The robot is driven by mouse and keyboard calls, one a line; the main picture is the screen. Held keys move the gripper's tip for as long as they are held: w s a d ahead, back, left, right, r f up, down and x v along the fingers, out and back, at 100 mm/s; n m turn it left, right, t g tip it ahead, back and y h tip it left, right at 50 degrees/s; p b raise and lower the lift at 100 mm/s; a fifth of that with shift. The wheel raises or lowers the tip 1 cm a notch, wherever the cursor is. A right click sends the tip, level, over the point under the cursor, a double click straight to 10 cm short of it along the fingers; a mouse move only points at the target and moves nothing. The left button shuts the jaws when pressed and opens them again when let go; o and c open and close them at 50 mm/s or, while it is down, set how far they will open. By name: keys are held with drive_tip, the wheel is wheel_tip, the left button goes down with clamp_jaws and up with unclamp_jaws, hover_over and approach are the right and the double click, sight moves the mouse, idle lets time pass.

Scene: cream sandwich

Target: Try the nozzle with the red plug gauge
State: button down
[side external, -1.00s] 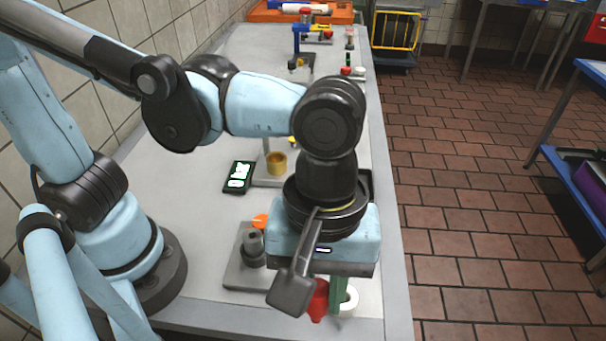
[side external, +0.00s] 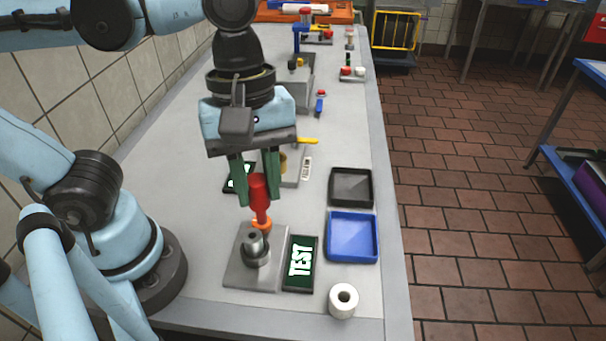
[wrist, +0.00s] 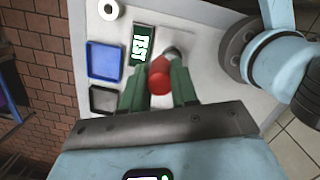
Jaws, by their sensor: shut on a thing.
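The red plug gauge (side external: 259,190) is upright between the green fingers of my gripper (side external: 259,201); it also shows in the wrist view (wrist: 160,76). My gripper is shut on it, fingers pointing down. The grey metal nozzle (side external: 256,250) stands on a grey plate (side external: 243,277), just below and nearer the camera than the gauge in the side view. I cannot tell whether the gauge touches the nozzle. In the wrist view the gauge and fingers partly cover the nozzle (wrist: 173,53).
A dark panel reading TEST (side external: 300,264) lies right of the plate. A blue tray (side external: 353,258), a black tray (side external: 350,204) and a white roll (side external: 343,300) are farther right. A yellow-handled item (side external: 307,141) and other fixtures stand behind. Bare table lies left of the plate.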

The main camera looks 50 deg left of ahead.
drive_tip(key=a, duration=0.2)
drive_tip(key=a+n, duration=0.1)
drive_tip(key=shift+s+a+r, duration=0.1)
drive_tip(key=shift+s+a, duration=0.05)
drive_tip(key=shift+a, duration=0.25)
wheel_tip(320, 180, down, 6)
idle(0.7)
drive_tip(key=shift+f, duration=0.6)
idle(1.7)
idle(1.1)
wheel_tip(320, 180, up, 7)
idle(1.3)
idle(0.4)
